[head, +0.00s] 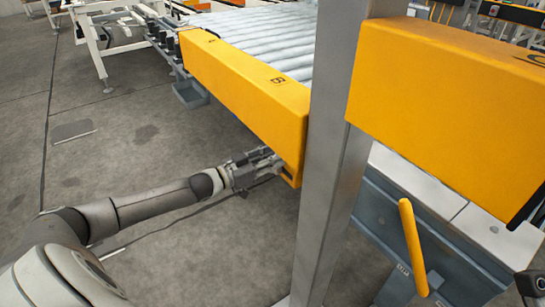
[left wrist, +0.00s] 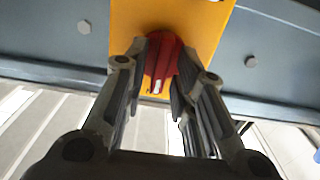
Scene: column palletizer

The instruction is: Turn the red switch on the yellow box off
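The yellow box (left wrist: 186,22) carries a round red switch (left wrist: 160,62) with a raised handle and a small white mark, both visible in the left wrist view. My left gripper (left wrist: 162,85) has one finger on each side of the switch, very close to its sides. I cannot tell whether the fingers press on it. In the head view my left gripper (head: 258,168) is at the low near end of the long yellow cover (head: 245,95). The switch is hidden there.
A grey metal post (head: 328,160) stands just right of the left gripper. A second yellow cover (head: 450,100) and a yellow handle (head: 412,245) are to its right. A roller conveyor (head: 265,35) runs behind. The concrete floor (head: 130,150) at left is mostly open.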

